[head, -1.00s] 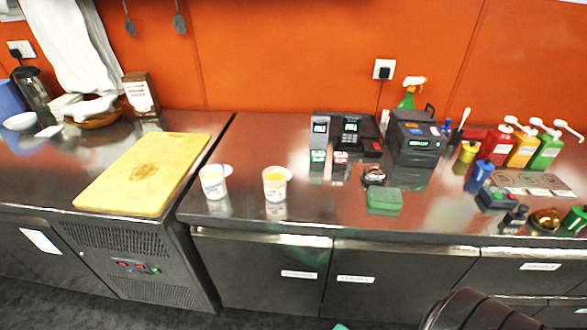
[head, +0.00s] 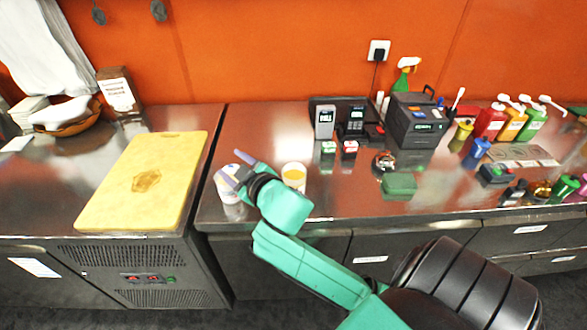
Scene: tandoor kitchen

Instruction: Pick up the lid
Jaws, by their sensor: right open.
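A white tub (head: 231,196) stands on the steel counter just right of the cutting board. A second white tub (head: 293,177) with yellow contents stands to its right. My right gripper (head: 237,168) is open at the left tub, with one finger over the tub and the other beyond it. I cannot tell whether it touches the tub. No lid shows clearly; the gripper and tubs cover the area just behind them. My left gripper is out of view.
A yellow cutting board (head: 150,185) lies to the left. A card terminal (head: 352,118), a black printer (head: 415,120), a green sponge (head: 399,184) and several sauce bottles stand to the right. Some counter behind the tubs is clear.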

